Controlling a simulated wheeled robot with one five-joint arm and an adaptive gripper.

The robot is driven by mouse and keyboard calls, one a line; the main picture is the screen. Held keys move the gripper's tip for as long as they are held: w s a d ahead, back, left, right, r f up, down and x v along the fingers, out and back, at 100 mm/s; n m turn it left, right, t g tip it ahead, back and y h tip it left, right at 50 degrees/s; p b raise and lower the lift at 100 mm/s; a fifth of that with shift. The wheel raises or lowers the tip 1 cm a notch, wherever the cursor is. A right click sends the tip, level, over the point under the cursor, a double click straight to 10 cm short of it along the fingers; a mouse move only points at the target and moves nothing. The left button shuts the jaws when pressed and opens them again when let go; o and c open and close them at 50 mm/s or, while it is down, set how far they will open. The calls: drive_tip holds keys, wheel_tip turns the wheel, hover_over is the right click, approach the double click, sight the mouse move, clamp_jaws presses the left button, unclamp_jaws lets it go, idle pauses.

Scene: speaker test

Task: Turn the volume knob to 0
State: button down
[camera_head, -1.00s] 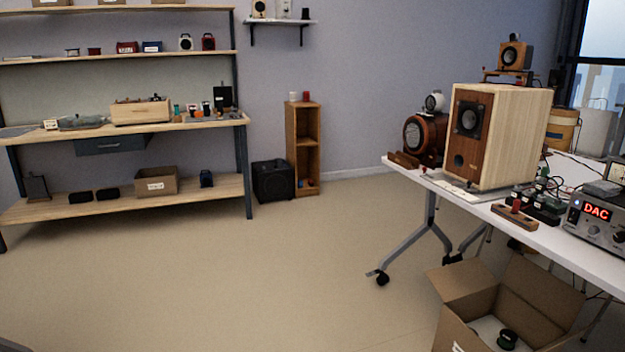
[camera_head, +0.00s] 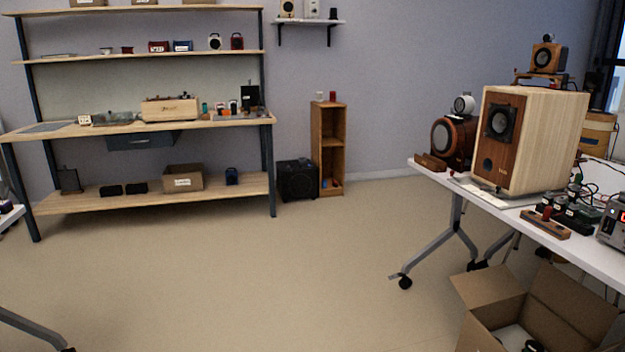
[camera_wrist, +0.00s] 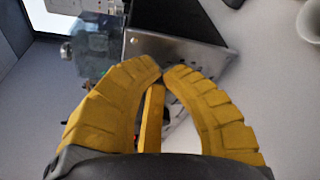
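The grey box with a red display (camera_head: 613,230) sits on the white table at the right edge of the head view. It is cut off by the frame, and its knob is out of that view. In the wrist view, the two yellow fingers of my gripper (camera_wrist: 162,74) curve together and their tips meet, with nothing clearly held. A narrow yellow bar shows between the fingers. Beyond the tips is a box with a dark top and light metal panel (camera_wrist: 180,48). I cannot tell whether it is the same box. My gripper does not show in the head view.
A large wooden speaker (camera_head: 535,140) and a dark wooden block with a red piece (camera_head: 545,222) stand on the white table (camera_head: 590,258). An open cardboard box (camera_head: 478,292) is below. Shelves (camera_head: 150,199) stand at the back left. The middle floor is clear.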

drive_tip(key=shift+s+r, duration=0.1)
drive_tip(key=shift+r, duration=0.1)
drive_tip(key=c, duration=2)
unclamp_jaws()
drive_tip(key=shift+s+a+f+b, duration=0.15)
drive_tip(key=shift+a+f+b, duration=0.15)
drive_tip(key=shift+b, duration=0.25)
clamp_jaws()
drive_tip(key=a+b, duration=0.1)
drive_tip(key=s+a+f+b, duration=0.1)
drive_tip(key=a+b, duration=0.1)
drive_tip(key=s+a+f+b, duration=0.1)
drive_tip(key=shift+a+b, duration=0.35)
drive_tip(key=shift+s+a+f, duration=0.15)
drive_tip(key=shift+a, duration=0.25)
drive_tip(key=p, duration=0.1)
drive_tip(key=d+p, duration=0.1)
drive_tip(key=p, duration=0.1)
drive_tip(key=shift+w+d+r, duration=0.2)
drive_tip(key=shift+d+r, duration=0.05)
drive_tip(key=shift+d, duration=0.05)
drive_tip(key=shift+s+p+x, duration=0.25)
drive_tip(key=shift+p+x, duration=0.8)
drive_tip(key=shift+x, duration=0.15)
drive_tip(key=shift+s+p+x, duration=0.25)
drive_tip(key=shift+p+x, duration=0.2)
drive_tip(key=shift+x, duration=0.85)
drive_tip(key=shift+w+d+r+b, duration=0.1)
drive_tip(key=shift+d+r+b, duration=0.05)
drive_tip(key=shift+r+b, duration=0.15)
